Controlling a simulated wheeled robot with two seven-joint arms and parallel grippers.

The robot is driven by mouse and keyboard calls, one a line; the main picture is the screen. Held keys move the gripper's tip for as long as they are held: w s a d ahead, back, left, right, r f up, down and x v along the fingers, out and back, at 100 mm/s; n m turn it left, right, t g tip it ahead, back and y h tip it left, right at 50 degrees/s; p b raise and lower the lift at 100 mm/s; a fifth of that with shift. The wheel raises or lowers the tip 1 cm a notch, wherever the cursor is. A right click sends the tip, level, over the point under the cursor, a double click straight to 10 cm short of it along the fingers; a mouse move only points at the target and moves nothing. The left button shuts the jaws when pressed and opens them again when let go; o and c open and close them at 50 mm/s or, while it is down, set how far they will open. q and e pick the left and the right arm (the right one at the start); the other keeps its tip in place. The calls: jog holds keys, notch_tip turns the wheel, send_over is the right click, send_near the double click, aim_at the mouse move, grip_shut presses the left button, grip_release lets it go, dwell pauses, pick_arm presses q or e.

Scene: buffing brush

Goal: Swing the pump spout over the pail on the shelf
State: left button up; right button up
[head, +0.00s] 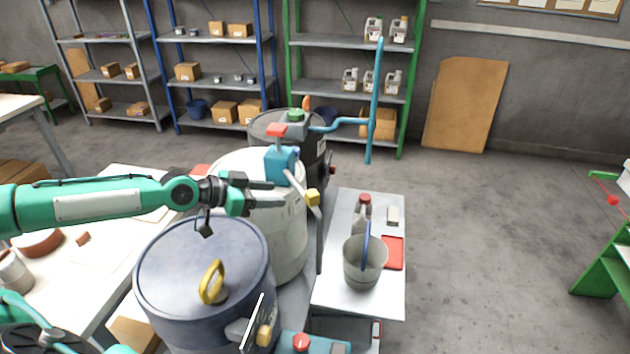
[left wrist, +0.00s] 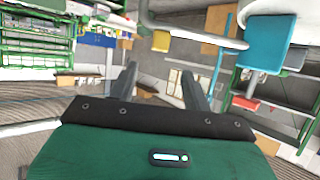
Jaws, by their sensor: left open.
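The pump has a blue head (head: 282,166) with a red cap, on top of a pale drum (head: 288,240). Its spout (head: 298,186) slants right and ends in a yellow piece (head: 312,198), left of the shelf. The grey pail (head: 362,272) stands on the pale shelf (head: 335,290), with a blue stick in it. My left gripper (head: 277,194) is open and empty, just left of the spout and below the pump head. In the left wrist view its open fingers (left wrist: 158,71) show, with the spout (left wrist: 195,35), yellow piece (left wrist: 161,41) and blue head (left wrist: 268,42) beyond them. My right gripper is out of view.
A dark blue drum (head: 195,270) with a yellow handle stands in front, and a dark drum (head: 258,128) with a blue pipe (head: 374,110) behind. A bottle (head: 362,212) and red tray (head: 393,253) share the shelf.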

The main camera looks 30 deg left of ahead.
aim_at(309, 194)
pick_arm(q)
jog(key=p+x, duration=0.1)
jog(key=x, duration=0.3)
jog(key=p+x, duration=0.2)
jog(key=x, duration=0.2)
jog(key=p+x, duration=0.1)
jog(key=x, duration=0.3)
jog(key=shift+w+d+r, duration=0.2)
jog(key=shift+w+r, duration=0.05)
jog(key=shift+w, duration=0.05)
jog(key=shift+w+d+f+p, duration=0.25)
jog(key=shift+w+f+p, duration=0.1)
jog(key=shift+w, duration=0.1)
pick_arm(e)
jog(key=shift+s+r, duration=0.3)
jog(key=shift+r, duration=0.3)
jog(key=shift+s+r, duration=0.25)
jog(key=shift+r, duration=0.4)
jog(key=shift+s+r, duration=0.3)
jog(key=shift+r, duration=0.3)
pick_arm(q)
grip_shut()
